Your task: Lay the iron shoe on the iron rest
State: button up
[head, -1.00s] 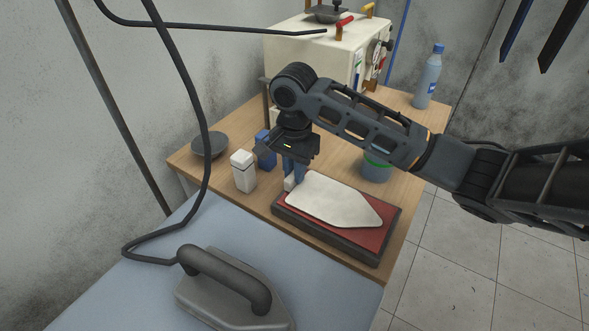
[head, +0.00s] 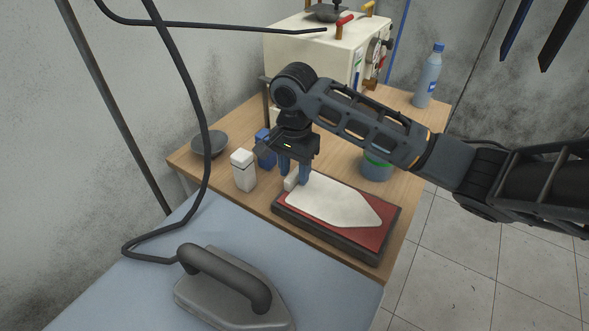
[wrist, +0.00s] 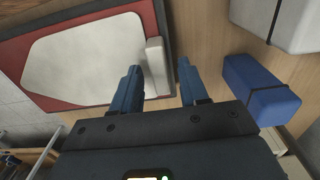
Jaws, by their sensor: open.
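The iron shoe (head: 335,204) is a flat off-white plate with a pointed end and a raised tab at its back end. It lies on the iron rest (head: 384,238), a dark-framed pad with a red top, and the red shows around its edges. In the wrist view the shoe (wrist: 85,62) covers much of the red rest (wrist: 65,104). My gripper (head: 295,178) is open above the shoe's tab end. In the wrist view its two blue fingers (wrist: 160,80) stand apart, with the tab (wrist: 156,66) close to the left finger and nothing visibly clamped.
A grey iron (head: 230,290) stands on the blue board in front, its black cord rising at left. A white box (head: 243,171) and a blue box (head: 265,149) stand left of the gripper. A dark dish (head: 209,145), a tub (head: 376,167) and a bottle (head: 428,77) are also on the table.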

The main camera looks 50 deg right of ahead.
notch_tip(320, 180, up, 12)
jog(key=p, duration=0.1)
jog(key=shift+p, duration=0.4)
